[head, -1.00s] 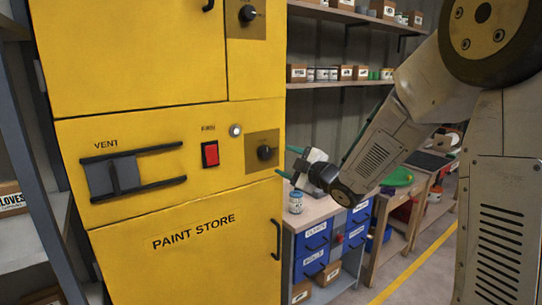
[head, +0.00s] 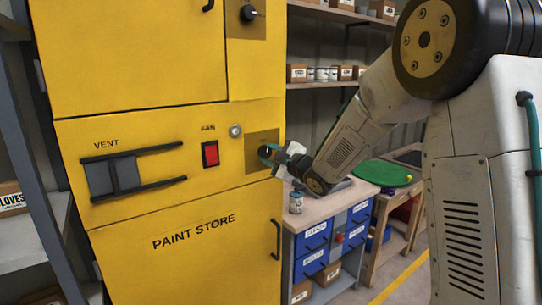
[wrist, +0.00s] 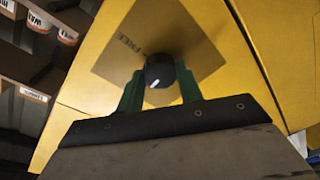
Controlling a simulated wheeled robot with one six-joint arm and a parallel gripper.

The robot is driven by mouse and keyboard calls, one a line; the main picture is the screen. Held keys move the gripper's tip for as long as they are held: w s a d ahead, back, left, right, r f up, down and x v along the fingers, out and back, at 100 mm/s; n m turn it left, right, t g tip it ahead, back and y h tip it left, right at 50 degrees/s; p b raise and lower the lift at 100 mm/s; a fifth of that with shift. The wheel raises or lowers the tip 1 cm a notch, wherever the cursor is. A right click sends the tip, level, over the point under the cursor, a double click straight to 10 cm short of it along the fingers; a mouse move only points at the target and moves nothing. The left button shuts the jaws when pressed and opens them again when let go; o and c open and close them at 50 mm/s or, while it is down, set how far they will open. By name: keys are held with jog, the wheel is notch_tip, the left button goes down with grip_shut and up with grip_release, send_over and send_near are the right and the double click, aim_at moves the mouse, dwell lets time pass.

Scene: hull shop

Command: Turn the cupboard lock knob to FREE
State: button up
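The yellow paint store cupboard (head: 130,270) fills the left of the head view. A black round knob (wrist: 159,70) sits on a dull square plate (wrist: 190,35) on its front. The knob's white mark points down and left in the wrist view. Lettering that seems to read FREE (wrist: 131,45) is on the plate, up and left of the knob. My gripper (head: 268,153) is at this lower knob in the head view. Its green fingers lie close against both sides of the knob in the wrist view and look shut on it. In the head view the fingers partly cover the knob.
A second knob (head: 248,13) is higher on the cupboard. A red fan switch (head: 210,153), small round lamp (head: 235,130), vent slider (head: 112,174) and door handle (head: 276,240) are nearby. A workbench with a can (head: 296,202) stands below my arm.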

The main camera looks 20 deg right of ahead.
jog(key=shift+c, duration=1.3)
jog(key=m, duration=0.3)
jog(key=shift+f+m, duration=0.1)
jog(key=shift+m, duration=0.3)
jog(key=m, duration=0.4)
jog(key=shift+m+t, duration=0.3)
jog(key=shift+m, duration=0.1)
jog(key=m, duration=0.4)
jog(key=shift+a+f+m+h, duration=0.1)
jog(key=shift+m+h, duration=0.2)
jog(key=shift+m, duration=0.1)
jog(key=shift+m+t+h, duration=0.3)
jog(key=shift+m+t, duration=0.1)
jog(key=shift+m, duration=2.4)
